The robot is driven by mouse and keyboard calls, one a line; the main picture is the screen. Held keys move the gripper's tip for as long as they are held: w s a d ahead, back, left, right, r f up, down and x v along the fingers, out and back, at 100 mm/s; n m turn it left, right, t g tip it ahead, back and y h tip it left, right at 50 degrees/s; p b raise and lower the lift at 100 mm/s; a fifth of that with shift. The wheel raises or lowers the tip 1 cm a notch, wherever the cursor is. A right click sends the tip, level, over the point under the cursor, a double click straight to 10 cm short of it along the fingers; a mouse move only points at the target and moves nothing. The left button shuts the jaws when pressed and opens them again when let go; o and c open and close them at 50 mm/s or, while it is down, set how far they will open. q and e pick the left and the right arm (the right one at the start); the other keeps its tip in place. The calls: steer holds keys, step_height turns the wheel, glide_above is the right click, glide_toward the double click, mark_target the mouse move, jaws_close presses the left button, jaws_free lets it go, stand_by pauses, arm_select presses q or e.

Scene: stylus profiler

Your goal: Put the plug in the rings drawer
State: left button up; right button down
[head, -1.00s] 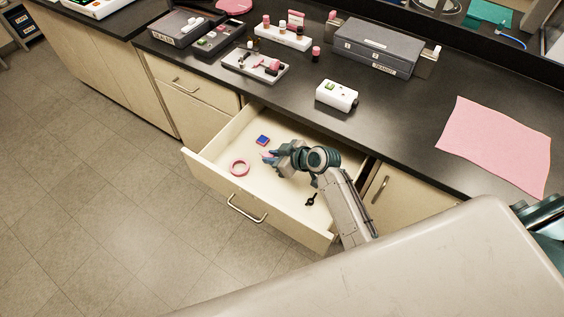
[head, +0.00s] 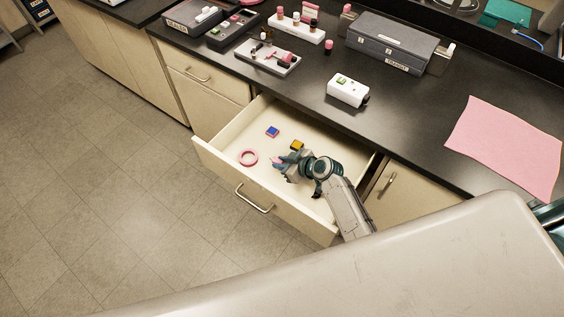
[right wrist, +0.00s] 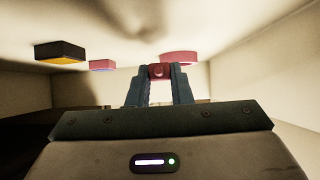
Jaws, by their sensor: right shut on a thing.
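The open drawer (head: 290,222) under the black counter has a pale inside; I cannot read any rings label on it. My right gripper (head: 277,162) is inside the drawer, shut on a small pink-red piece, which looks like the plug (right wrist: 160,72). The right wrist view shows the piece between the two blue fingertips (right wrist: 159,77), close to the drawer floor. A pink ring (head: 248,157) lies left of the gripper; it also shows in the right wrist view (right wrist: 180,57). My left gripper is not in view.
A blue-and-red block (head: 272,131) and a yellow block (head: 297,145) lie in the drawer near the gripper. A white device (head: 348,90), a tray of small parts (head: 268,58), a grey case (head: 390,42) and a pink cloth (head: 506,146) are on the counter.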

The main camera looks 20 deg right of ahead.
steer(key=shift+f+b, duration=0.5)
steer(key=shift+f, duration=0.05)
steer(key=c, duration=1.3)
jaws_free()
steer(key=shift+r, duration=0.1)
steer(key=shift+r+p, duration=0.5)
steer(key=shift+p, duration=0.15)
steer(key=shift+r+p, duration=0.4)
steer(key=shift+p, duration=0.1)
steer(key=shift+s+d+b, duration=0.4)
steer(key=shift+s+b, duration=0.05)
steer(key=shift+b, duration=0.2)
steer(key=b+v, duration=0.1)
steer(key=v, duration=0.4)
steer(key=shift+s+d+r, duration=0.25)
steer(key=shift+s+r, duration=0.1)
steer(key=shift+r, duration=0.05)
